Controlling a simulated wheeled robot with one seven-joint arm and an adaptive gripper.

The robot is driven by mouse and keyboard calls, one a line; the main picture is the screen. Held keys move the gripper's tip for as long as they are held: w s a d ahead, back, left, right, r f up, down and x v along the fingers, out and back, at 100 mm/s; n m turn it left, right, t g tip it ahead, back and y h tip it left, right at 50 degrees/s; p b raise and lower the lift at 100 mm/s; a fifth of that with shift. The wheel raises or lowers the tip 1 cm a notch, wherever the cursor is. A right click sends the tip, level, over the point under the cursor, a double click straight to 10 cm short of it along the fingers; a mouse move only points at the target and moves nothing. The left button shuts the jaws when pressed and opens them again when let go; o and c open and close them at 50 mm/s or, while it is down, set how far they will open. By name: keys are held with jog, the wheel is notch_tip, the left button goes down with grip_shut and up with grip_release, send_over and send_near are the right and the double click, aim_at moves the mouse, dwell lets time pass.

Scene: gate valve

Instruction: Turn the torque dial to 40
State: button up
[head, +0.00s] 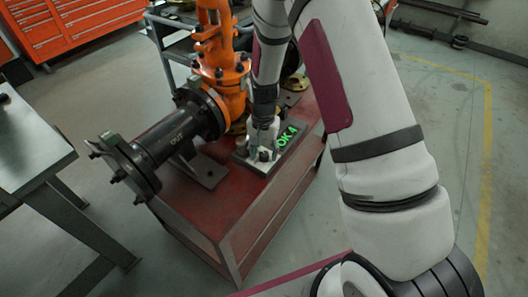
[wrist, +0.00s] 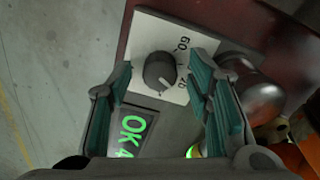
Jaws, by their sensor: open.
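The torque dial (wrist: 158,72) is a dark round knob on a white plate (wrist: 150,32) with printed numbers, partly hidden by my right-hand finger. A pale mark on the knob points toward the lower right in the wrist view; the number it faces is not readable. My gripper (wrist: 165,70) is open, with one teal-padded finger on each side of the knob and visible gaps. A display (wrist: 130,132) beside the plate shows green "OK 4", partly cut off. In the head view, my gripper (head: 263,137) points down over the dial's panel, largely hiding the knob.
The panel sits on a red bench (head: 225,205) beside a black flanged pipe (head: 175,140) and an orange valve (head: 220,60). In the wrist view, a dark rounded part (wrist: 248,98) lies close beside the right-hand finger. A grey table (head: 35,160) stands at left.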

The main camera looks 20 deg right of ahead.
jog(key=shift+f, duration=0.1)
grip_shut()
jog(key=shift+n, duration=0.3)
jog(key=n, duration=0.3)
jog(key=shift+n, duration=2.6)
grip_release()
